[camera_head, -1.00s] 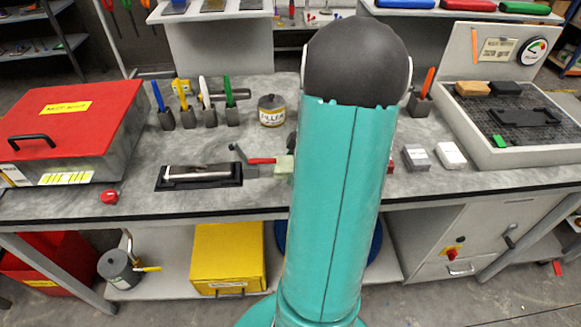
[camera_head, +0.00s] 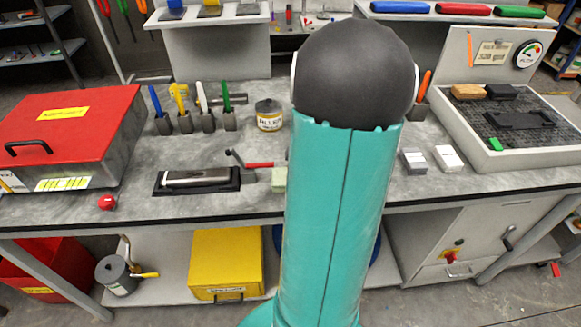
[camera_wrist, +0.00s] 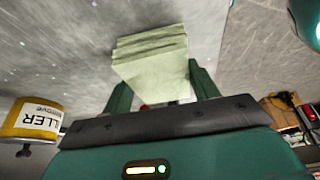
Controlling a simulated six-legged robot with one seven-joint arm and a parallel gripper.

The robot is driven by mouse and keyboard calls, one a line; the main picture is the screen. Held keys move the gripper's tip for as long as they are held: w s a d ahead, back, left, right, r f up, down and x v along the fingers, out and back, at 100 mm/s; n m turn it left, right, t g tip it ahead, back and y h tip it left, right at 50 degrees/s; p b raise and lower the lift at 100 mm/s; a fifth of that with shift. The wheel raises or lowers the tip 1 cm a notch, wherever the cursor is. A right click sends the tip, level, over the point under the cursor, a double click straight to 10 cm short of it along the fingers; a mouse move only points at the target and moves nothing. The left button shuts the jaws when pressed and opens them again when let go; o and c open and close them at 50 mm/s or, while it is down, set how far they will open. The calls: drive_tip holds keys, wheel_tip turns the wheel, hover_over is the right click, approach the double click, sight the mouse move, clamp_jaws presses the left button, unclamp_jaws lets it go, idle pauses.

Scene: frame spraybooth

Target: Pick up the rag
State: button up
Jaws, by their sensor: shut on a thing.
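The rag is a pale green, folded cloth in several layers (camera_wrist: 152,58). In the wrist view it sits between the two dark green fingers of my gripper (camera_wrist: 163,78), which are shut on it. In the head view only a small part of the rag (camera_head: 279,180) shows at the left edge of my teal arm, which hides my gripper and the rest of the cloth. I cannot tell for sure whether the rag touches the grey worktop.
A red-handled crank tool (camera_head: 258,164) lies close behind the rag. A dark tray (camera_head: 163,187) with a metal bar lies to the left. A filler can (camera_head: 269,115) stands behind. A grey block (camera_head: 413,161) and a white block (camera_head: 449,158) are right of my arm.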

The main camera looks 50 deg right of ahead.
drive_tip(key=s+a, duration=0.9)
drive_tip(key=a, duration=0.1)
drive_tip(key=shift+s+a, duration=0.15)
drive_tip(key=shift+a, duration=0.15)
